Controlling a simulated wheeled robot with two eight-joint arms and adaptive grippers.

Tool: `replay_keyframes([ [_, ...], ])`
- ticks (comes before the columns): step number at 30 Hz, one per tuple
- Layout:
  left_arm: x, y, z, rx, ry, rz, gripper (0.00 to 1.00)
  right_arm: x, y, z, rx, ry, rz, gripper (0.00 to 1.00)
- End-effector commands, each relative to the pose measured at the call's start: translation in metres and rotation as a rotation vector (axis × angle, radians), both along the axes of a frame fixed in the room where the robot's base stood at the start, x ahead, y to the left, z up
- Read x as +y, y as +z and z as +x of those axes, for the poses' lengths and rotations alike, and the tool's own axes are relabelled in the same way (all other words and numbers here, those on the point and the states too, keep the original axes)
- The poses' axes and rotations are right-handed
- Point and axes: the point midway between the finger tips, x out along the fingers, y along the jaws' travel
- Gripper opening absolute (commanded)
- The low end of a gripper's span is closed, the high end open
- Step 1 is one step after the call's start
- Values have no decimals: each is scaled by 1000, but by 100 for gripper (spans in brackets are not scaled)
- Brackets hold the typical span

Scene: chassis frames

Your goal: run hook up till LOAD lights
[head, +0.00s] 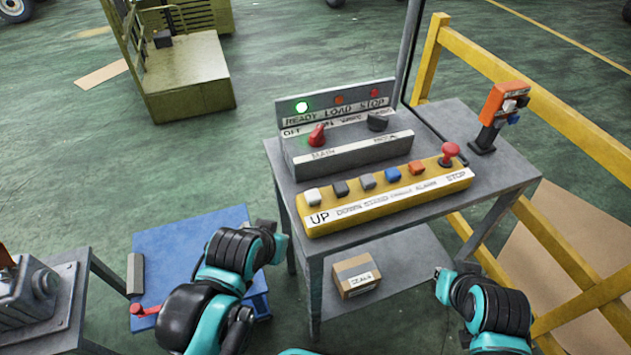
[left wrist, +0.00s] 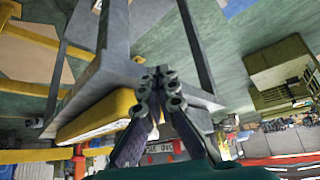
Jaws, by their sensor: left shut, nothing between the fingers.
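The yellow control strip (head: 385,204) lies on the front of the grey console table (head: 462,125). Its white UP button (head: 312,196) is at the left end. My left gripper (head: 268,228) is left of the table's front left corner, apart from the UP button. In the left wrist view it (left wrist: 160,74) is shut and empty, with the yellow strip (left wrist: 95,118) behind it. My right gripper (head: 439,273) is low in front of the table; its fingers are too small to read. No hook is visible.
A red mushroom button (head: 449,152) stands at the strip's right end. An orange-and-black device (head: 498,112) stands on the table's right. A cardboard box (head: 356,276) sits on the lower shelf. A yellow railing (head: 560,130) runs at right; a blue platform (head: 185,245) is at left.

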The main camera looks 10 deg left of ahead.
Motion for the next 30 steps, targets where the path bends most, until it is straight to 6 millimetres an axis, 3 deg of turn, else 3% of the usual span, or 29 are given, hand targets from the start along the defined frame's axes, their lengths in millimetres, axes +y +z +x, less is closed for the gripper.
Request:
replay_keyframes([
  [4,-1,12,3,17,45,-35,0,0,10,0,0,0,0,0],
  [8,-5,50,14,82,229,-161,0,0,44,0,0,0,0,0],
  [15,-21,145,52,283,913,-484,0,0,137,0,0,0,0,0],
  [21,-36,198,84,375,1533,-628,0,0,201,0,0,0,0,0],
  [25,-43,215,97,379,1834,-657,0,0,227,0,0,0,0,0],
  [30,-48,221,105,363,2044,-666,0,0,241,0,0,0,0,0],
])
